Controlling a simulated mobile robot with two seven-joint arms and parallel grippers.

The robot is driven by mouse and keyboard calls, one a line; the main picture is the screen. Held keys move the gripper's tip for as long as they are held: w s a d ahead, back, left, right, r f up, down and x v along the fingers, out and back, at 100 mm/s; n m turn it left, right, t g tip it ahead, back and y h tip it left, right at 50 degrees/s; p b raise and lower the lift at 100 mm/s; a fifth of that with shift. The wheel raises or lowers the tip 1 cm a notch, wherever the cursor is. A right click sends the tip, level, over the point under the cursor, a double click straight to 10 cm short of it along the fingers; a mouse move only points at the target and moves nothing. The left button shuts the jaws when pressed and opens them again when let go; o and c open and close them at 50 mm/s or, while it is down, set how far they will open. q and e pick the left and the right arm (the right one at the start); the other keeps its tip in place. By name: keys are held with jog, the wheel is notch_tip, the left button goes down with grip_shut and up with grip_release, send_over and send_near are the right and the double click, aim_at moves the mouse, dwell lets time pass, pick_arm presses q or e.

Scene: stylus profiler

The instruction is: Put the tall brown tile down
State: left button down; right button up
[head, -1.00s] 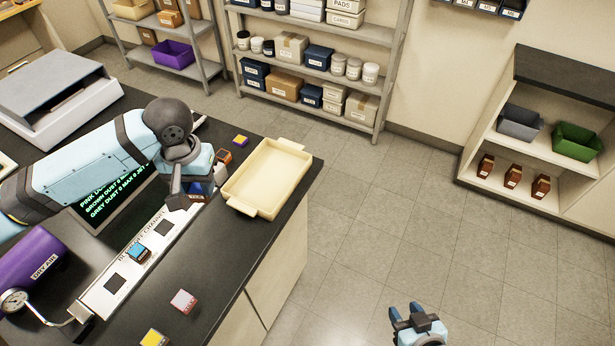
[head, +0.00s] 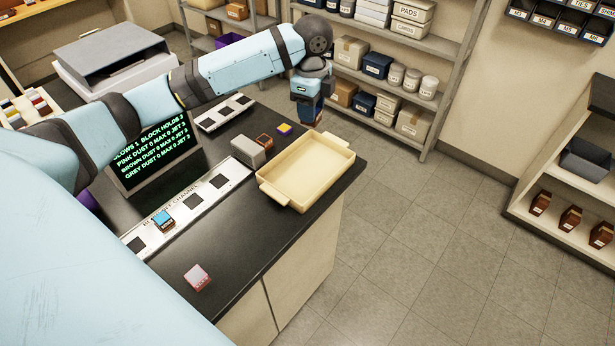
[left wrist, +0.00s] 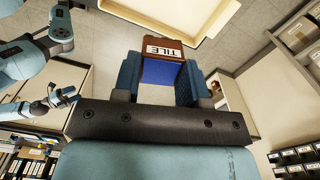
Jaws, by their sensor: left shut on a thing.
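My left gripper (head: 306,98) is shut on the brown tile (left wrist: 160,48), which has a white label reading TILE in the left wrist view. In the head view the gripper is raised past the counter's back right corner, beyond the cream tray (head: 342,172). The tile is mostly hidden there by the fingers.
A blue-topped block (head: 163,220) sits on the white channel strip (head: 217,170). Shelves stand behind; the floor at right is clear.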

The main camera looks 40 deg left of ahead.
pick_arm(q)
jog(key=w+a+m, duration=0.1)
jog(key=a+m, duration=0.1)
jog(key=shift+w+m+b, duration=0.1)
jog(key=shift+m+b, duration=0.2)
jog(key=p, duration=0.1)
send_over(307, 172)
notch_tip(307, 172, down, 15)
jog(key=shift+w+f, duration=0.1)
jog(key=shift+f, duration=2.3)
jog(key=shift+f, duration=0.1)
pick_arm(e)
jog(key=shift+r, duration=0.1)
pick_arm(q)
jog(key=c, duration=0.7)
grip_release()
jog(key=shift+o, duration=0.2)
notch_tip(307, 172, up, 12)
pick_arm(e)
jog(key=shift+f, duration=0.45)
jog(key=shift+s, duration=0.15)
